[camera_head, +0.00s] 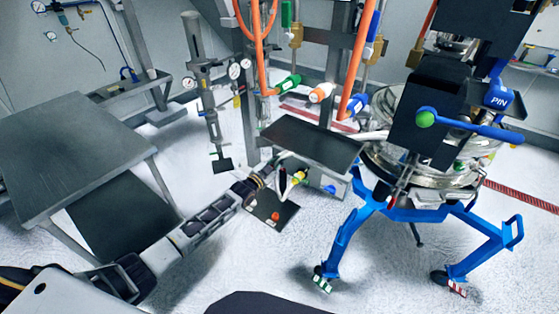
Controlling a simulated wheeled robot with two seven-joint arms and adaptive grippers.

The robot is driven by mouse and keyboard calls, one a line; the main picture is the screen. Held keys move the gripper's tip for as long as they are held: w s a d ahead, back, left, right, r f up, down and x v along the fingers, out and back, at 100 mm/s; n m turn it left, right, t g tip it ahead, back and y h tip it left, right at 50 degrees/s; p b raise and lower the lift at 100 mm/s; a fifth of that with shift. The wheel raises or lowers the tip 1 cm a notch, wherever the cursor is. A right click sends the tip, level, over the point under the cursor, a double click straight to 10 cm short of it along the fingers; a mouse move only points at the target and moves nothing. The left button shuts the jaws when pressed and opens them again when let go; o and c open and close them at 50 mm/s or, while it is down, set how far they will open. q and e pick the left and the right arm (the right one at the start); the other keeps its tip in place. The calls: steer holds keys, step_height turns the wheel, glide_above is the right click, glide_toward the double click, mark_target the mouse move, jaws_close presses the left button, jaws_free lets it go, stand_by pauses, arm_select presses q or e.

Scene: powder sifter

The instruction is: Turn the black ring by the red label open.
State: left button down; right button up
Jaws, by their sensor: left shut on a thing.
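My left gripper (286,178) reaches in from the lower left to the front of a metal box under a dark shelf top (311,143). It is shut on a small dark part, mostly hidden by the fingers; I cannot tell for sure that it is the black ring. A yellow fitting (300,177) is just right of the fingers. A small red piece (275,216) shows on a dark panel (287,222) below the gripper. I cannot make out a red label. My right gripper is not in view.
A blue-legged steel vessel (345,232) stands to the right, with a blue lever (468,127) above it. Orange hoses (356,70) hang behind the shelf. A gauge stand (205,90) is behind my arm, and a grey table (70,150) is at left. Floor in front is clear.

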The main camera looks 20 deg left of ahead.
mark_target(275, 151)
arm_select(q)
steer(key=shift+a+n, duration=0.1)
steer(key=shift+n, duration=0.2)
steer(key=shift+w+a+r+n, duration=0.15)
steer(key=shift+a+n, duration=0.1)
steer(key=shift+n, duration=0.45)
steer(key=n, duration=0.2)
steer(key=a+n+b, duration=0.1)
steer(key=shift+w+a+n, duration=0.15)
steer(key=shift+w+n, duration=0.05)
steer(key=shift+n, duration=0.2)
steer(key=shift+w+a+n+b, duration=0.2)
steer(key=shift+a+n+b, duration=0.3)
steer(key=shift+n+b, duration=0.55)
steer(key=shift+w+a+f+n+b, duration=0.1)
steer(key=shift+a+n+b, duration=0.15)
steer(key=shift+n, duration=0.45)
steer(key=shift+w+a+f+n+b, duration=0.15)
steer(key=shift+n+b, duration=0.15)
steer(key=shift+n, duration=0.35)
steer(key=shift+s+a+r+n+b, duration=0.1)
steer(key=shift+a+n+b, duration=0.15)
steer(key=shift+n, duration=0.45)
steer(key=shift+w, duration=0.1)
